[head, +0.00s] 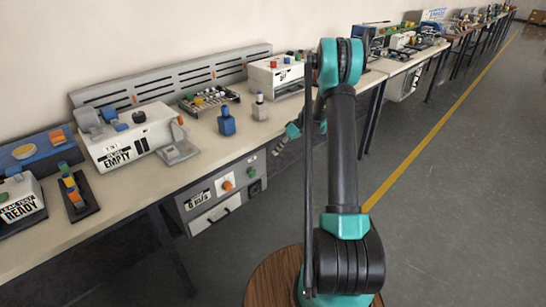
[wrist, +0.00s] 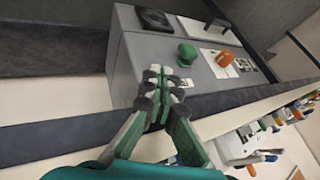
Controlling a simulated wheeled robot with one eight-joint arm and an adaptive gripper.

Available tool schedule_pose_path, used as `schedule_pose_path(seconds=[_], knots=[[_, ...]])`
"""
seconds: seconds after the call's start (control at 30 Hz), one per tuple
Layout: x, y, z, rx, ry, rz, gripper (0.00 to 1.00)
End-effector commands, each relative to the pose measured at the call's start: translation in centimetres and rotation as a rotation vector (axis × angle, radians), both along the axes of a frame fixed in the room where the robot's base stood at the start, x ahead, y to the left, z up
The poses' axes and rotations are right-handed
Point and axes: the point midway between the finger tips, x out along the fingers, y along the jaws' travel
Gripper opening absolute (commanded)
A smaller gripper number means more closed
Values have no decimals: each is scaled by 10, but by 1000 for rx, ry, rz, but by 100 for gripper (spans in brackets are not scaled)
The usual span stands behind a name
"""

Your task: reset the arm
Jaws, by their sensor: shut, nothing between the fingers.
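My gripper (wrist: 167,78) is shut and empty in the wrist view, its green and grey fingers together at the tips. Behind the tips is the grey control box (wrist: 150,60) with a green knob (wrist: 187,53) and an orange knob (wrist: 225,59). In the head view my teal and black arm stands upright at the centre.
The long bench (head: 225,152) runs along the wall on the left. On it stand a white machine marked EMPTY (head: 130,132), a blue bottle (head: 226,121) and a white box (head: 275,75). The grey control box (head: 190,207) hangs under it. Open floor (head: 450,200) lies to the right.

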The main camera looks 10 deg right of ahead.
Motion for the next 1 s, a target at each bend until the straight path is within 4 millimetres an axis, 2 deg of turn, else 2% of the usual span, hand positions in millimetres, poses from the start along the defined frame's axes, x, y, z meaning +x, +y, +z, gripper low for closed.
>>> schedule_pose_path(seconds=[0.43,0.57,0.77,1.0], knots=[[-1,-3,5,-1,0,-1,0],[-9,-1,14,-18,8,-22,0],[-46,3,50,-93,33,-116,0],[-109,6,90,-194,53,-256,0]])
